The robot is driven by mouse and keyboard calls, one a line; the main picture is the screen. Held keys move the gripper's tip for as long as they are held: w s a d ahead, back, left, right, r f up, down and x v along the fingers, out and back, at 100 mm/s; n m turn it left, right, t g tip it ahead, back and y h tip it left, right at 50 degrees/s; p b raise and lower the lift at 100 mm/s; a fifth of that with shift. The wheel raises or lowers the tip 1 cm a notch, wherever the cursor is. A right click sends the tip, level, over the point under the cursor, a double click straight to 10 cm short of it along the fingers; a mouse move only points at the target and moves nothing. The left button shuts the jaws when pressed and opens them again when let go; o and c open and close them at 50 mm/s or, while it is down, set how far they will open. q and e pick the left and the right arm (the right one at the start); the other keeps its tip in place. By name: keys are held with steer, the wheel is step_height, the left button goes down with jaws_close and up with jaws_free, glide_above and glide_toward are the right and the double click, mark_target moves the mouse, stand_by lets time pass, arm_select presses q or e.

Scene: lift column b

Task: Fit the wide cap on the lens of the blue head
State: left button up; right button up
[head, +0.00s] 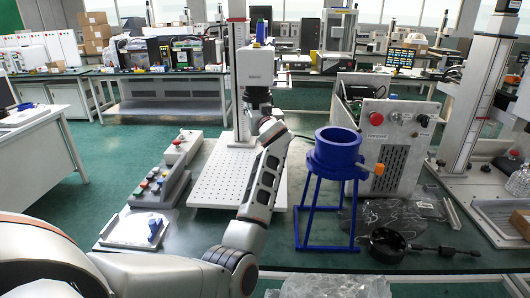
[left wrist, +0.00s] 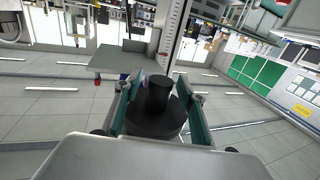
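A blue ring-shaped body (head: 337,150) with an orange knob stands on blue legs to the right of my arm. I cannot make out a lens. My right gripper is not in view.
A white column (head: 238,90) rises from a perforated plate (head: 217,185) behind my arm. A button box (head: 160,186) lies left. A grey control box (head: 388,140) stands behind the blue stand. A black round part with a handle (head: 386,244) lies at the front right.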

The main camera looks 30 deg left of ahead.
arm_select(q)
steer(key=s+d+f+m+t+h+p, duration=0.3)
steer(key=s+d+f+h+p, duration=0.15)
steer(key=s+d, duration=0.65)
steer(key=s+d+f+m+t+h+p, duration=0.2)
steer(key=s+d+f+m+h+p, duration=0.3)
steer(key=s+d, duration=0.65)
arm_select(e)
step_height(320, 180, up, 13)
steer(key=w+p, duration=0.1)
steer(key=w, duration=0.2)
arm_select(q)
steer(key=s+d+f+m+g+h, duration=0.1)
steer(key=s+d+f+g+h, duration=0.1)
steer(key=s+f, duration=0.5)
steer(key=s+d+f+m+g+h, duration=0.2)
steer(key=s+d+f, duration=0.3)
steer(key=s+f, duration=0.3)
steer(key=s+d+f+m+g+h, duration=0.2)
steer(key=s+f, duration=0.5)
steer(key=f, duration=0.6)
steer(key=shift+s+d+f, duration=0.2)
steer(key=shift+s+d, duration=0.15)
steer(key=shift+d, duration=0.4)
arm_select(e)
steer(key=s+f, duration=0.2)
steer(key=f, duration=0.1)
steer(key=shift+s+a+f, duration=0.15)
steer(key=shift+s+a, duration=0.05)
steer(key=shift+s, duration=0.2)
